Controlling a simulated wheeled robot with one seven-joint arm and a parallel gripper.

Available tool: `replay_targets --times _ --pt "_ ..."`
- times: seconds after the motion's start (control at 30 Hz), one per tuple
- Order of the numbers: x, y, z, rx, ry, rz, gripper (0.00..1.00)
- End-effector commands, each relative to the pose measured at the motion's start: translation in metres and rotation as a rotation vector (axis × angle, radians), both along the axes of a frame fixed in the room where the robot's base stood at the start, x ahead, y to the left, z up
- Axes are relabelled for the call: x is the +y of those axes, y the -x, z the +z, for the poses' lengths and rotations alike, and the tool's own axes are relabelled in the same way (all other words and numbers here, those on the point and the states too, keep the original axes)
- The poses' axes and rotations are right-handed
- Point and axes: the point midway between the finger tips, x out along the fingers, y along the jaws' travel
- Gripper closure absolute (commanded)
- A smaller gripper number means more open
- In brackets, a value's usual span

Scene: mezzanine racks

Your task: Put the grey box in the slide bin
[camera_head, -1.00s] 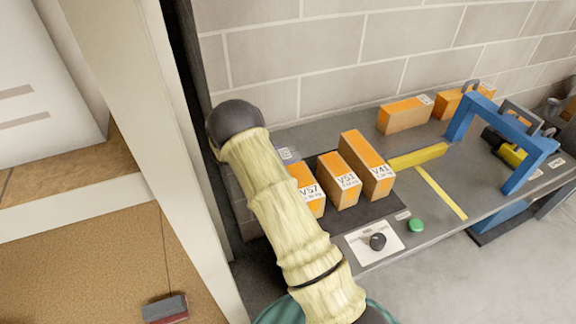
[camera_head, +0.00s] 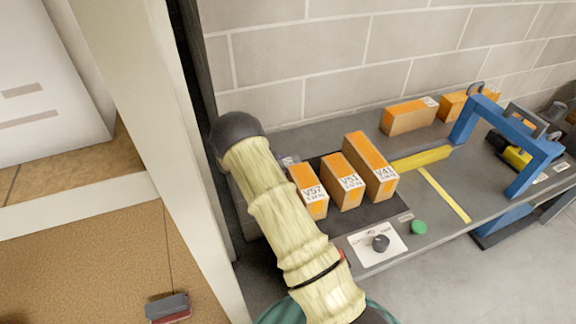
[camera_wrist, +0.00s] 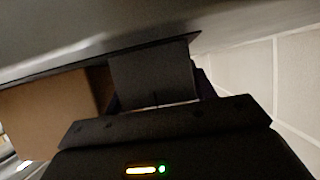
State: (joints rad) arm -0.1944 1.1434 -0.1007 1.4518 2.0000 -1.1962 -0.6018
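My gripper (camera_wrist: 155,103) shows in the wrist view, low over the dark bench; in the head view my own arm hides it. A dark grey block-like shape (camera_wrist: 152,72) lies between the dark finger edges in the wrist view. It may be the grey box, but the picture is too dark to tell whether the fingers press on it. A small grey thing with a red lower edge (camera_head: 168,307) lies on the tan surface at lower left in the head view. I cannot make out a slide bin for certain.
Orange-topped cartons V57 (camera_head: 309,190), V51 (camera_head: 344,182) and V41 (camera_head: 371,166) stand on the bench beside my arm. A brown carton side (camera_wrist: 48,112) is close left of my gripper.

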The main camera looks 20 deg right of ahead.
Motion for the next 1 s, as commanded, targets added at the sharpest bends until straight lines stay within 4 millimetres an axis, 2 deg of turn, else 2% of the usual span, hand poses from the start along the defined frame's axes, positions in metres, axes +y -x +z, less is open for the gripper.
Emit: replay_targets --times 0.03,0.1,0.47,0.53,0.67,1.0 --pt "0.000 0.000 0.000 0.000 0.000 0.000 0.36" --pt "0.000 0.000 0.000 0.000 0.000 0.000 0.24" --pt "0.000 0.000 0.004 0.000 0.000 0.000 0.24" --pt "0.005 0.000 0.005 0.000 -0.001 0.001 0.24" --pt "0.021 -0.001 0.012 -0.002 -0.001 0.001 0.24" --pt "0.080 -0.001 0.041 -0.001 -0.002 0.000 0.24"
